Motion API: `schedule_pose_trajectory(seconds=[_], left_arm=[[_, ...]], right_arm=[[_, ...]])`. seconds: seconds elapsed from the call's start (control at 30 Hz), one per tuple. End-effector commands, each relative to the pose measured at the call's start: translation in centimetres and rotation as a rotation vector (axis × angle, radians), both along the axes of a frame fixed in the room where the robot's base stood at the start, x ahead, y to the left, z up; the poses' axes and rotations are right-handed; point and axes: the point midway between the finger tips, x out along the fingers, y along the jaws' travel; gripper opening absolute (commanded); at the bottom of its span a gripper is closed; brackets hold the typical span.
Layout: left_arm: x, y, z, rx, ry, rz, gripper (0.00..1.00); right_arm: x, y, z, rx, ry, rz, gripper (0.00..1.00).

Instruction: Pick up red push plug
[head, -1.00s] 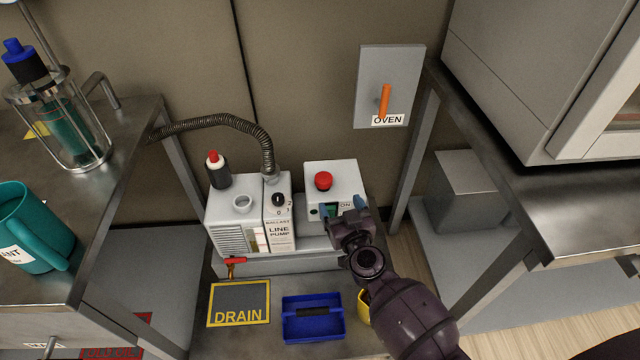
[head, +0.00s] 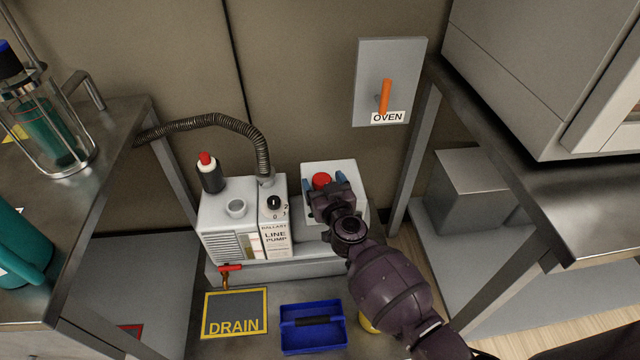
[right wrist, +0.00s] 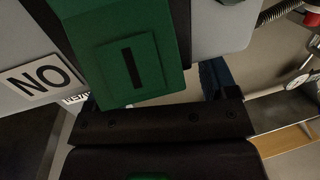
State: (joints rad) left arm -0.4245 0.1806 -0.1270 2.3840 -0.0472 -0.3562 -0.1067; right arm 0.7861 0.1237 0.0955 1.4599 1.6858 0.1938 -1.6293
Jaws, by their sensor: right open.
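A red round push knob (head: 321,180) shows on top of the white switch box (head: 345,172), its lower part hidden by my gripper. In the right wrist view a green switch (right wrist: 133,72) with a bar mark fills the upper middle, close to the jaws, beside an ON label (right wrist: 38,78) seen upside down. One blue fingertip (right wrist: 212,78) shows there. My left gripper is not in view.
The line pump (head: 240,225) stands left of the box, with a hose (head: 240,128) and a red-capped black bottle (head: 209,175). A blue tray (head: 311,342) and the DRAIN plate (head: 235,312) lie in front. The OVEN lever panel (head: 403,75) is behind; benches flank both sides.

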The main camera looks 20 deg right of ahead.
Motion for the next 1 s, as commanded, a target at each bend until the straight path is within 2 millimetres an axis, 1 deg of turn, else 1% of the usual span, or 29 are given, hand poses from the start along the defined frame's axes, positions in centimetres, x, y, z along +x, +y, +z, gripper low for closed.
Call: schedule_pose_trajectory(seconds=[0.03, 0.2, 0.47, 0.8, 0.83, 1.0], left_arm=[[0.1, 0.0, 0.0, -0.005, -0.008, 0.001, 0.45], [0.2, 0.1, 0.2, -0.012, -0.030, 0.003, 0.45], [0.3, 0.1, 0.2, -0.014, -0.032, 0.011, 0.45], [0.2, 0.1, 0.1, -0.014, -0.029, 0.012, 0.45], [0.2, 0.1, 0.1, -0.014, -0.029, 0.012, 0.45], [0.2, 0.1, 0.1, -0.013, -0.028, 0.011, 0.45]], right_arm=[[0.5, -0.1, -0.4, -0.002, 0.004, 0.000, 0.79], [1.6, -0.2, -0.2, -0.002, 0.001, 0.000, 0.79], [1.7, -0.2, 0.0, -0.001, -0.001, 0.000, 0.79], [1.7, -0.2, 0.0, -0.002, -0.001, 0.000, 0.27], [1.7, -0.2, 0.0, -0.002, -0.001, 0.000, 0.25], [1.7, -0.2, 0.0, -0.002, -0.001, -0.001, 0.25]])
